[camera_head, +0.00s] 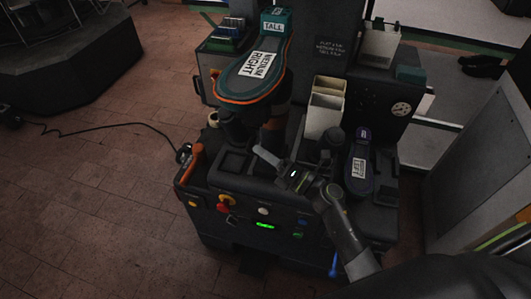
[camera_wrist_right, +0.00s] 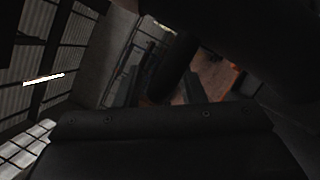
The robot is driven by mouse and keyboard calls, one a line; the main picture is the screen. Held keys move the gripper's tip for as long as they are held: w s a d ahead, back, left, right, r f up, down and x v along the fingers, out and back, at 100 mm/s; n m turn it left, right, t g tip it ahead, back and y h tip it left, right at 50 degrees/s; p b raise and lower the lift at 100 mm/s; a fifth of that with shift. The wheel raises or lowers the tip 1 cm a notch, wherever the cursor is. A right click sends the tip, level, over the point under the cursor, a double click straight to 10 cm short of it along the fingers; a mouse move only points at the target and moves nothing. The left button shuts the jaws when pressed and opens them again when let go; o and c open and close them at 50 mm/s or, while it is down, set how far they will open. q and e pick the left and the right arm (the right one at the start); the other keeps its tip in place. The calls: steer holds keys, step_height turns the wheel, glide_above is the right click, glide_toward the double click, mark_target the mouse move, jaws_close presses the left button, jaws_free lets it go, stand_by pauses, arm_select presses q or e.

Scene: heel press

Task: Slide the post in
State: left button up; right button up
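A teal block marked TALL (camera_head: 275,22) stands at the back end of a sole-shaped plate marked MEDIUM RIGHT (camera_head: 252,72), which has an orange rim. The plate sits on top of the press, above a dark column. I cannot tell for sure which part is the post; a dark upright cylinder (camera_head: 333,139) stands right of my right gripper. My right gripper (camera_head: 268,157) is low in front of the column, over the front of the machine. Whether its fingers are open, or hold anything, is not clear. The right wrist view is very dark. My left gripper is not in view.
A second sole-shaped piece marked LEFT (camera_head: 359,170) lies on the right of the machine. Cream bins (camera_head: 324,108) stand behind the cylinder. Buttons line the machine's front (camera_head: 264,225). A grey cabinet (camera_head: 468,150) stands right.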

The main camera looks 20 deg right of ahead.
mark_target(274, 134)
jaws_close()
steer(key=shift+d, duration=0.1)
steer(key=w+d+b, duration=0.1)
steer(key=w, duration=0.1)
steer(key=w+d+b, duration=0.1)
steer(key=w+d, duration=0.1)
steer(key=w+d+b, duration=0.1)
steer(key=w, duration=0.1)
steer(key=shift+w+d+f, duration=0.2)
steer(key=shift+w, duration=0.15)
steer(key=shift+w+d+r, duration=0.15)
steer(key=shift+w+d, duration=0.1)
steer(key=shift+w, duration=0.05)
jaws_free()
